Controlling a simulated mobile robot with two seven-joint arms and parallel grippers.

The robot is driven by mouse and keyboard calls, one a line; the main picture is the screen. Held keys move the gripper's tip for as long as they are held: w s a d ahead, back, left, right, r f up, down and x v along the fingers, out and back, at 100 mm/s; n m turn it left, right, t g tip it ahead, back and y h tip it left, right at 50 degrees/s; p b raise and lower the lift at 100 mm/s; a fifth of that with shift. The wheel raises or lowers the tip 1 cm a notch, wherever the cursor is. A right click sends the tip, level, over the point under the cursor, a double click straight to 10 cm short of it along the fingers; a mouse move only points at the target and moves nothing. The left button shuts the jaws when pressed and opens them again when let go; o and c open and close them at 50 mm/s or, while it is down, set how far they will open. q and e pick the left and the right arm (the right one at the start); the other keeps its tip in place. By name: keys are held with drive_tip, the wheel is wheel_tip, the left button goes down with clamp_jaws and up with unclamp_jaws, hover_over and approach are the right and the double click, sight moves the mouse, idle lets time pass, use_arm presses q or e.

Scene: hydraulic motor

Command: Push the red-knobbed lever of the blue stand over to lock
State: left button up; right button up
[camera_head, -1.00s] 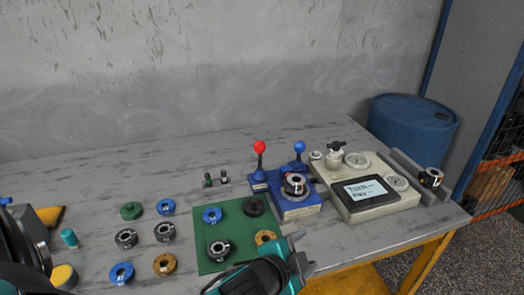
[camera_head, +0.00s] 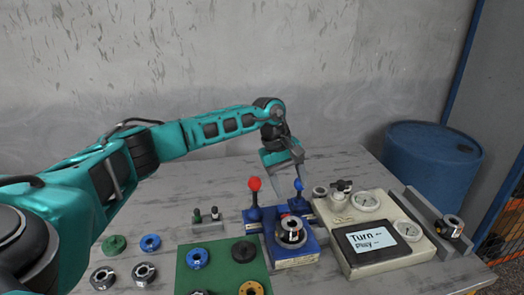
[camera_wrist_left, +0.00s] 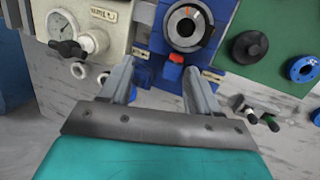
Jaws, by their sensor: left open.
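The blue stand (camera_head: 296,262) stands on the grey table and holds a dark ring with a silver middle (camera_head: 291,230). Its red-knobbed lever (camera_head: 254,184) rises roughly upright at its left rear; a blue-knobbed lever (camera_head: 298,184) rises at its right rear. My left gripper (camera_head: 285,178) is open, reaching down behind the stand, close to the blue knob and right of the red knob. I cannot tell whether it touches either lever. My right gripper is not in view.
A beige gauge box (camera_head: 350,225) with a screen stands close right of the stand. A green mat (camera_head: 224,275) with several rings lies to the left. A wall is behind; a blue barrel (camera_head: 430,165) is beyond the table.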

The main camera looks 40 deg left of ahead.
sight(254, 177)
use_arm(q)
drive_tip(key=a+r+y, duration=0.1)
drive_tip(key=a, duration=0.2)
drive_tip(key=s+a+r+g+y, duration=0.1)
drive_tip(key=a, duration=0.3)
drive_tip(key=a+r+y, duration=0.1)
drive_tip(key=a+r, duration=0.1)
drive_tip(key=a, duration=0.1)
drive_tip(key=shift+s+a+r+m, duration=0.1)
drive_tip(key=shift+s+a+m, duration=0.05)
drive_tip(key=shift+a+m, duration=0.2)
drive_tip(key=shift+s+f+b, duration=0.1)
drive_tip(key=shift+f+b, duration=0.5)
drive_tip(key=shift+f, duration=0.45)
wheel_tip(254, 177, down, 4)
drive_tip(key=b, duration=0.3)
drive_tip(key=shift+f, duration=0.1)
drive_tip(key=shift+f+b, duration=0.5)
drive_tip(key=shift+f, duration=0.8)
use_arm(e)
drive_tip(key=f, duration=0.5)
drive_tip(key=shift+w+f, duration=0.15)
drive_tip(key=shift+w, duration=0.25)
use_arm(q)
drive_tip(key=shift+d, duration=0.1)
drive_tip(key=shift+c, duration=0.3)
drive_tip(key=c, duration=0.6)
